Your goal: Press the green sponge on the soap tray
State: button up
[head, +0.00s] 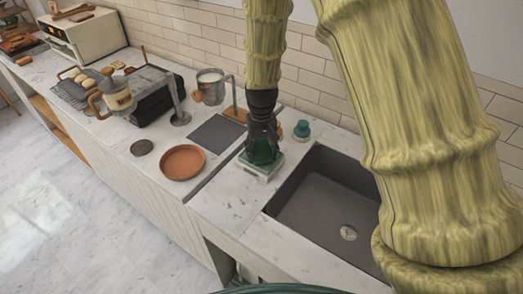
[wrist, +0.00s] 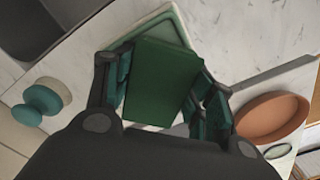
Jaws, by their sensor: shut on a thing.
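The green sponge (wrist: 160,82) is between the two fingers of my gripper (wrist: 163,92), which is shut on it. In the head view my gripper (head: 263,140) points down with the sponge (head: 260,153) at its tips. The pale soap tray (head: 254,172) lies on the marble counter left of the sink, directly below the sponge. In the wrist view the tray (wrist: 176,20) shows as a light rim with a green inside, partly hidden behind the sponge. I cannot tell whether the sponge touches the tray.
A grey sink (head: 325,200) is right of the tray. A teal-topped brush or knob (head: 302,130) stands behind it. A terracotta dish (head: 183,162) and a dark mat (head: 217,134) lie to the left. A metal jug (head: 210,86) stands further back.

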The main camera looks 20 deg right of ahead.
aim_at(261, 151)
jog(key=shift+s+f, duration=0.1)
jog(key=shift+f, duration=0.45)
dwell(2.2)
jog(key=shift+r+p, duration=2.95)
jog(key=shift+r, duration=0.65)
jog(key=shift+f, duration=0.1)
